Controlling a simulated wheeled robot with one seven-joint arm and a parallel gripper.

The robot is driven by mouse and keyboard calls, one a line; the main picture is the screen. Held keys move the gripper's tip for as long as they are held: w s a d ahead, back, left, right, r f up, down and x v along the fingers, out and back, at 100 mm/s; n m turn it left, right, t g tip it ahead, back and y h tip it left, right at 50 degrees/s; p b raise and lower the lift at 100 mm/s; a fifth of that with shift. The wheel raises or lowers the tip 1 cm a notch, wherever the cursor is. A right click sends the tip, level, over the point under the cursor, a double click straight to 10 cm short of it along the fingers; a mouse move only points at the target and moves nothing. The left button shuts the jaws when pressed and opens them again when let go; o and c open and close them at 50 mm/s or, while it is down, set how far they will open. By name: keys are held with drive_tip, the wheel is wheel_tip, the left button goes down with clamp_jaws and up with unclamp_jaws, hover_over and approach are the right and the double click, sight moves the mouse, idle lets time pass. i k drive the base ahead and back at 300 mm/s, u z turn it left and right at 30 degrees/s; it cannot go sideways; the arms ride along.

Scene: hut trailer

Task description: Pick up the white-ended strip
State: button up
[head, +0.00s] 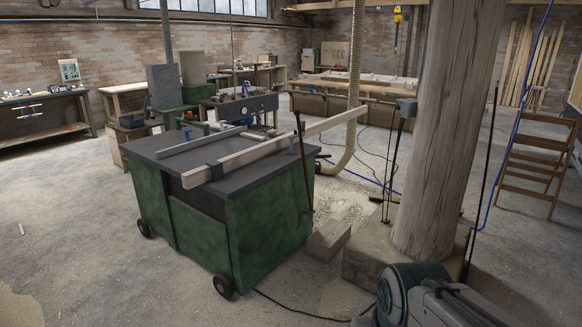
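A small pale strip (22,229) lies on the concrete floor at the far left. It is too small to tell whether its end is white. A long light wooden beam (275,147) lies across the dark top of a green wheeled machine cabinet (270,215) and sticks out past its right side. I see no clear white end on the beam. My gripper is not in this view.
A thick wooden post (445,130) stands on a block at the right, with a green-and-grey machine (415,292) in front. A wooden stepladder (537,165) is at far right. A workbench (45,113) stands at left. The left floor is mostly clear.

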sight(252, 136)
drive_tip(key=z, duration=0.4)
drive_tip(key=i, duration=1.75)
drive_tip(key=u, duration=0.5)
drive_tip(key=i, duration=1.6)
drive_tip(key=u, duration=0.6)
drive_tip(key=k, duration=0.5)
drive_tip(key=u, duration=1.85)
drive_tip(key=i, duration=4.25)
